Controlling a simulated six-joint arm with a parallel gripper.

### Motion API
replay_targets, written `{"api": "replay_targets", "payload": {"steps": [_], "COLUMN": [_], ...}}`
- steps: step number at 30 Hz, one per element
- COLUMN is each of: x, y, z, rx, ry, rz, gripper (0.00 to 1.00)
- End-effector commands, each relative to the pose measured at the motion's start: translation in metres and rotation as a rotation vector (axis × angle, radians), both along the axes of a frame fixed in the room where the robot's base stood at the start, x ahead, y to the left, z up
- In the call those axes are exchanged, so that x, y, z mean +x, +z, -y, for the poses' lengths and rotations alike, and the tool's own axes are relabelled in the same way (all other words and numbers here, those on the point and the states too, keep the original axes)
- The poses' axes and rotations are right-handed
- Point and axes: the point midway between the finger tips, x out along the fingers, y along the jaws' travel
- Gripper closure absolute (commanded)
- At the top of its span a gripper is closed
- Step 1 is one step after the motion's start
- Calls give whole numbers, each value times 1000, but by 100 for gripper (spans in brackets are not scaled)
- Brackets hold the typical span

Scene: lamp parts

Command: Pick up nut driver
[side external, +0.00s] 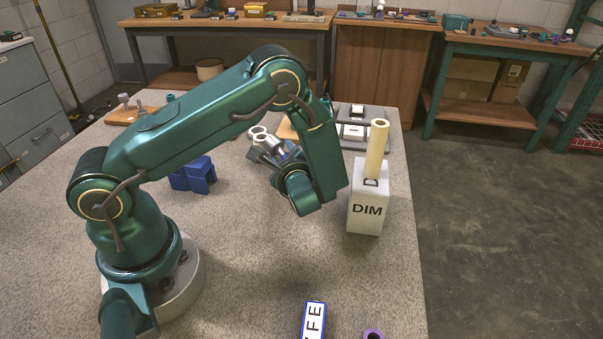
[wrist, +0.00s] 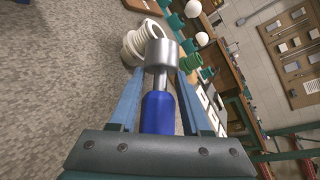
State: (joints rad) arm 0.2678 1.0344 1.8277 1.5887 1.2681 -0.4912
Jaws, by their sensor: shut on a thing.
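The nut driver (wrist: 160,100) has a blue handle and a silver shaft ending in a wide silver socket. In the wrist view it lies between the two blue fingers of my gripper (wrist: 160,78), which is shut on it, with the socket pointing away from the palm. In the side view my gripper (side external: 266,155) is over the middle of the table, largely behind my own wrist. The nut driver is hard to make out there, and I cannot tell its height above the table.
White ring-shaped parts (wrist: 143,42) are just beyond the socket. A white box marked DIM (side external: 366,210), with a cream tube (side external: 376,150) standing up from it, is right of my wrist. A blue block (side external: 193,175) is to the left.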

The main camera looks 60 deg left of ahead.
Motion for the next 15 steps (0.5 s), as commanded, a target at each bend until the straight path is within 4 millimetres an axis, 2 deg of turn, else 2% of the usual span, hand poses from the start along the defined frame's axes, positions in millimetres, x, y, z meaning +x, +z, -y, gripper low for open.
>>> {"api": "replay_targets", "payload": {"steps": [7,15], "x": [0,-37], "y": [32,55], "z": [0,-27], "rx": [-2,1], "ry": [3,4], "rz": [6,0], "gripper": [100,100]}}
